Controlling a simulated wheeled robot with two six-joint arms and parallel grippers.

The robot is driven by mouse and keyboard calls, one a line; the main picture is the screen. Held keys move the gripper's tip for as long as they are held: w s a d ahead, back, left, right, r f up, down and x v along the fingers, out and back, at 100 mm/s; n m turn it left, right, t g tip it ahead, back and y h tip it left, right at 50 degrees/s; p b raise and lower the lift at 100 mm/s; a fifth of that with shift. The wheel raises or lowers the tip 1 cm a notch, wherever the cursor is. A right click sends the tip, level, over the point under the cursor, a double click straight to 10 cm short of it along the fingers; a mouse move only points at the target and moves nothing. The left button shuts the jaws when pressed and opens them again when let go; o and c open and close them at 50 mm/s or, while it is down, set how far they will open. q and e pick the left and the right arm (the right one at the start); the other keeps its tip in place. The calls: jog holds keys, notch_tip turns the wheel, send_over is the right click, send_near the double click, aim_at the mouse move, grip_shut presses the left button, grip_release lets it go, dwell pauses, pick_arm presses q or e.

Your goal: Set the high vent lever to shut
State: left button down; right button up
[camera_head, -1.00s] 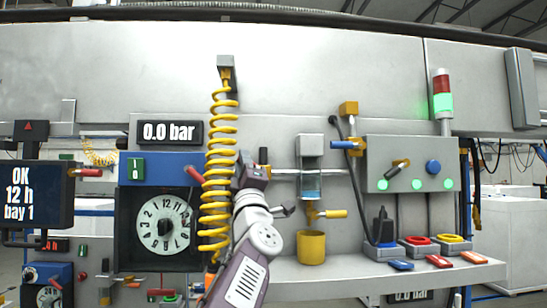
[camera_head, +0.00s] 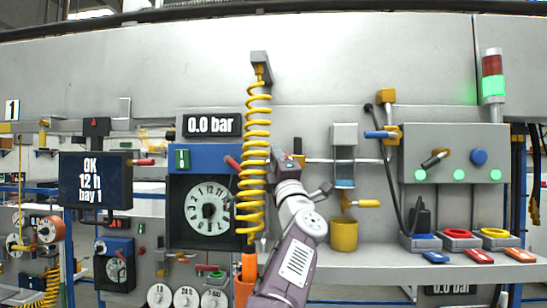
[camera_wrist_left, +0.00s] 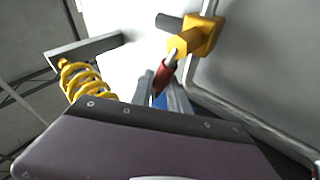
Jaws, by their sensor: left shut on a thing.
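The vent lever has a red handle (camera_wrist_left: 163,78) on a yellow valve body (camera_wrist_left: 196,38) in the left wrist view. My left gripper (camera_wrist_left: 166,94) is shut on the red handle, whose lower end lies between the fingers. In the head view my left gripper (camera_head: 289,160) is just right of the yellow coiled hose and hides most of the lever and valve. The pressure display (camera_head: 212,124) reads 0.0 bar. My right gripper is in neither view.
The yellow coiled hose (camera_head: 255,170) hangs close left of my gripper; it also shows in the wrist view (camera_wrist_left: 82,82). A dial (camera_head: 208,210) is further left.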

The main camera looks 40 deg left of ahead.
pick_arm(q)
jog(key=shift+w+d, duration=0.1)
jog(key=shift+w, duration=0.05)
dwell(0.5)
jog(key=c, duration=1.5)
grip_release()
jog(key=shift+o, duration=1)
jog(key=shift+w+f, duration=0.1)
jog(key=shift+w, duration=0.2)
jog(key=shift+w+f, duration=0.15)
jog(key=shift+w, duration=0.4)
jog(key=shift+s, duration=0.2)
jog(key=shift+s+f, duration=0.1)
jog(key=shift+s, duration=0.2)
jog(key=b+v, duration=0.6)
jog(key=v, duration=0.2)
jog(key=shift+d+f+b, duration=0.15)
jog(key=shift+d+b, duration=0.1)
jog(key=shift+b, duration=0.1)
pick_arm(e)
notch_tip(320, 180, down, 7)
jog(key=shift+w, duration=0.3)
